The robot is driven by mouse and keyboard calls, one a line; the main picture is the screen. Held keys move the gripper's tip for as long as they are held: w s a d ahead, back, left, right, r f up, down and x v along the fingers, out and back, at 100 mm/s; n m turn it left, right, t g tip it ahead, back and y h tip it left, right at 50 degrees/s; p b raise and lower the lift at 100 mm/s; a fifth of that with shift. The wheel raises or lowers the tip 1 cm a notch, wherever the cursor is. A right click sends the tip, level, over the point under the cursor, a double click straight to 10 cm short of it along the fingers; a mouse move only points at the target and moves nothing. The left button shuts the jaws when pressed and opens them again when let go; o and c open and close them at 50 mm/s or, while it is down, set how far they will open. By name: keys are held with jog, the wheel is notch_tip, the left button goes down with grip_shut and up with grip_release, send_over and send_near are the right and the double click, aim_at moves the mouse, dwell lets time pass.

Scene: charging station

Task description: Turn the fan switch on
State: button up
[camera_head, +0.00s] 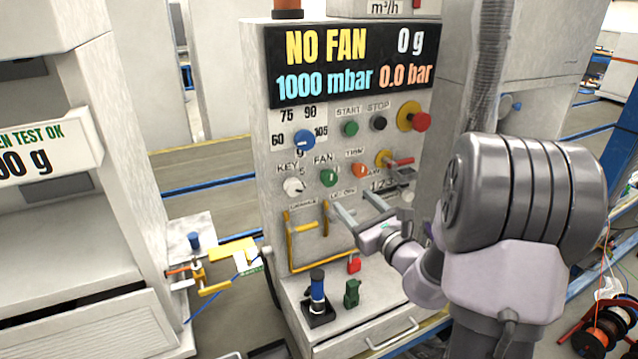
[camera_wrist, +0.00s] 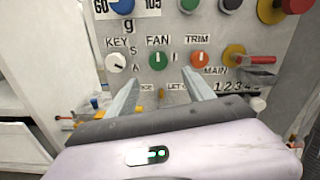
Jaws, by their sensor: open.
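The fan switch (camera_head: 328,177) is a green round knob under the FAN label on the grey control panel. It also shows in the wrist view (camera_wrist: 158,61), near the top middle, with a pale mark on its face. My gripper (camera_head: 354,207) is open and empty in front of the panel, below and to the right of the knob in the head view. In the wrist view the two fingers (camera_wrist: 157,95) point toward the panel, with the knob above and between their tips. They appear apart from it. The display (camera_head: 345,65) reads NO FAN, 0 g, 1000 mbar and 0.0 bar.
The white KEY knob (camera_head: 293,187) and orange TRIM knob (camera_head: 359,170) flank the fan switch. A blue dial (camera_head: 304,141), green START button (camera_head: 350,129) and red emergency button (camera_head: 421,122) sit above. Yellow pipework (camera_head: 289,240) lies below.

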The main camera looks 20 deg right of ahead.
aim_at(331, 180)
jog(key=w, duration=0.4)
jog(key=w+b, duration=0.1)
jog(key=w, duration=0.3)
jog(key=w+b, duration=0.1)
jog(key=w, duration=0.3)
jog(key=shift+w+a, duration=0.15)
jog(key=shift+a, duration=0.25)
grip_shut()
